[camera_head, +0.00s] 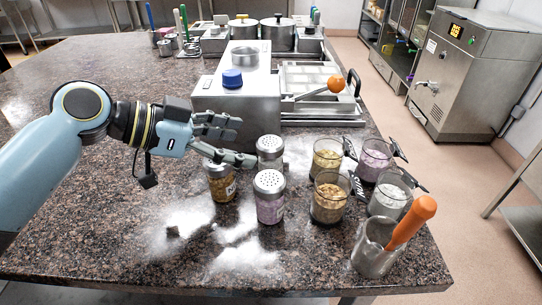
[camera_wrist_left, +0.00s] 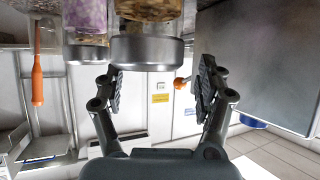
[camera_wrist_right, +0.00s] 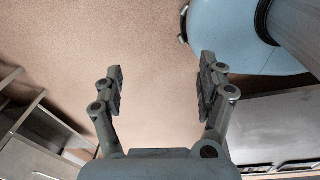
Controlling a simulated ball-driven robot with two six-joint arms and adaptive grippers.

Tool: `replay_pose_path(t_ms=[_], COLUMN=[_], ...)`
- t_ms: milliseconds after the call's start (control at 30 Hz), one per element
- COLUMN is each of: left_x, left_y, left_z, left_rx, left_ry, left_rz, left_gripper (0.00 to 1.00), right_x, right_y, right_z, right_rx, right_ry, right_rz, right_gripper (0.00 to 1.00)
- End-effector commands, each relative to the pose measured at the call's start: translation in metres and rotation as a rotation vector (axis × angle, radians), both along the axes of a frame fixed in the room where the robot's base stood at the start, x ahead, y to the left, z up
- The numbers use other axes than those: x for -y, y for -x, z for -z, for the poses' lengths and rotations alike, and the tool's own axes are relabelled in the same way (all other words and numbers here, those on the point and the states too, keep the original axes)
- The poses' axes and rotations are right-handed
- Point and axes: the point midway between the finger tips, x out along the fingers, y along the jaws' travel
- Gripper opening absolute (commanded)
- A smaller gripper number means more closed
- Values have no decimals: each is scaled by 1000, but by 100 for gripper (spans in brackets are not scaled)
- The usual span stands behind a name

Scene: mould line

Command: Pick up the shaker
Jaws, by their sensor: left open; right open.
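Three shakers with metal lids stand close together on the dark speckled counter: one with yellow-brown contents (camera_head: 221,186), one with pink-purple contents (camera_head: 270,205), and one behind them (camera_head: 269,152). My left gripper (camera_head: 236,142) is open and empty, level with the lids, just behind the yellow-brown shaker and left of the rear one. Its lower finger overlaps the yellow-brown shaker's lid in the head view; I cannot tell whether they touch. In the left wrist view, a metal lid (camera_wrist_left: 147,50) lies close ahead, near the open fingers (camera_wrist_left: 160,85). My right gripper (camera_wrist_right: 160,85) is open and empty above the floor.
Several glass jars with clips (camera_head: 330,200) stand right of the shakers. A metal cup (camera_head: 374,250) with an orange-handled tool (camera_head: 412,220) is near the front right corner. A steel box (camera_head: 235,105) stands behind. White powder (camera_head: 240,255) lies on the counter in front.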

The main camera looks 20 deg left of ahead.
Motion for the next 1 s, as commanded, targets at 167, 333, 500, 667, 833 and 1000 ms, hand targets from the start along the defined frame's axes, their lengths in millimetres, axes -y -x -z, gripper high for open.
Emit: replay_pose_path(t_ms=[167, 333, 500, 667, 833, 1000], left_x=[12, 31, 39, 39, 38, 38], left_y=[-8, -22, -28, -28, -28, -28], left_z=[6, 20, 28, 29, 29, 28], left_rx=[-2, -2, -2, -2, -1, -1], left_ry=[4, 4, -1, -2, -2, -2], left_rz=[-1, -2, 0, 0, 0, 0], left_gripper=[73, 73, 73, 73, 55, 33], right_x=[2, 2, 2, 2, 1, 0], right_y=[-13, -23, -22, -19, -15, -15], right_z=[-6, -14, -15, -14, -14, -13], right_rx=[19, 36, 33, 29, 23, 22], right_ry=[3, 2, 2, 2, 1, -1], right_rz=[-1, -2, -2, -2, -2, -1], right_gripper=[75, 75, 75, 75, 75, 75])
